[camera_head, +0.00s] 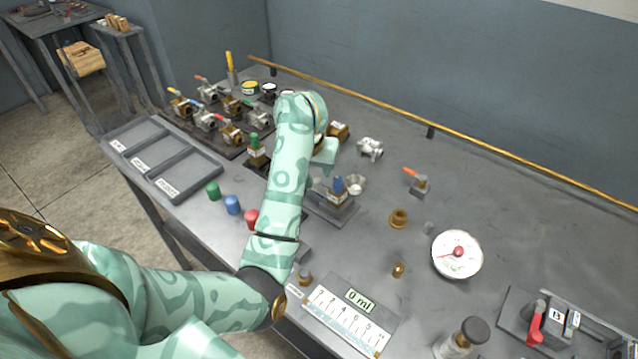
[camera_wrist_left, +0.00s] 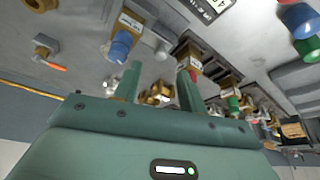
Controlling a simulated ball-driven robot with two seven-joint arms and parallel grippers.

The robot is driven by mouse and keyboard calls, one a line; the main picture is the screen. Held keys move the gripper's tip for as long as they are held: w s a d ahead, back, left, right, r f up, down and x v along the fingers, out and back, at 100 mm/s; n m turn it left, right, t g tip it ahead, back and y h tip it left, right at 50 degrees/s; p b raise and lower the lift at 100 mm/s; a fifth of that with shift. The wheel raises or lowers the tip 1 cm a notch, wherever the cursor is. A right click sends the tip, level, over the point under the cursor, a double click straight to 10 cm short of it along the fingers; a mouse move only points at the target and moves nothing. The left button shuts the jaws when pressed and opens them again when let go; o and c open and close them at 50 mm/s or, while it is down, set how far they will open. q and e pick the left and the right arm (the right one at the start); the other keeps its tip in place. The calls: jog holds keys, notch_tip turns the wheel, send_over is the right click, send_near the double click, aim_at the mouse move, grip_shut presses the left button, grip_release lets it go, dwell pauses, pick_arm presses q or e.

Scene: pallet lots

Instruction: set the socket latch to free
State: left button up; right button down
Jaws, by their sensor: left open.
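A dark block fixture (camera_head: 516,318) stands at the lower right of the bench in the head view. It has an upright red lever (camera_head: 535,327) and small white label plates. I cannot tell for certain whether this lever is the socket latch, or read its setting. My left gripper (camera_head: 322,165) is over the middle of the bench, far to the left of the fixture, partly hidden by its own wrist. In the left wrist view the two green fingers (camera_wrist_left: 155,88) stand apart, with nothing seen held between them. My right gripper is not in view.
A white dial gauge (camera_head: 457,254) lies left of the fixture. A scale plate (camera_head: 350,315) reads "0 ml" near the front edge. A blue-capped bottle (camera_head: 338,186) stands near the gripper. Several valves and a three-part tray (camera_head: 205,170) fill the left. The back right is clear.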

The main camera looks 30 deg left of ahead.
aim_at(317, 181)
pick_arm(q)
jog(key=b+x, duration=0.1)
jog(key=x, duration=0.3)
jog(key=shift+f, duration=0.35)
jog(key=shift+w+a+f+b, duration=0.1)
jog(key=shift+w+f+b, duration=0.15)
jog(key=shift+f+b, duration=0.1)
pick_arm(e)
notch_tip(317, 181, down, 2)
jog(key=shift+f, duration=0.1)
